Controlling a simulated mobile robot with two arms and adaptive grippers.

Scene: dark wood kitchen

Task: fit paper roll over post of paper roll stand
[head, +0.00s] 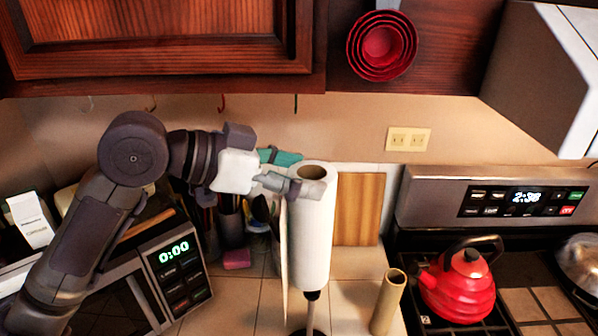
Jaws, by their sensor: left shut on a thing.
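The white paper roll (313,240) is upright in the middle of the head view, with its round core opening showing at the top. My left gripper (308,174) reaches in from the left and is shut on the roll's upper end. The post of the paper roll stand (312,310) shows directly below the roll, and its dark base is partly cut off by the bottom edge. The roll's lower end is above the base. I cannot tell how far the post goes into the core. My right gripper is not in view.
An empty cardboard tube (388,302) stands on the tiled counter to the right. A red kettle (458,285) sits on the stove beyond it. A microwave (150,285) is at left, with a utensil holder (230,222) and a wooden board (358,210) behind.

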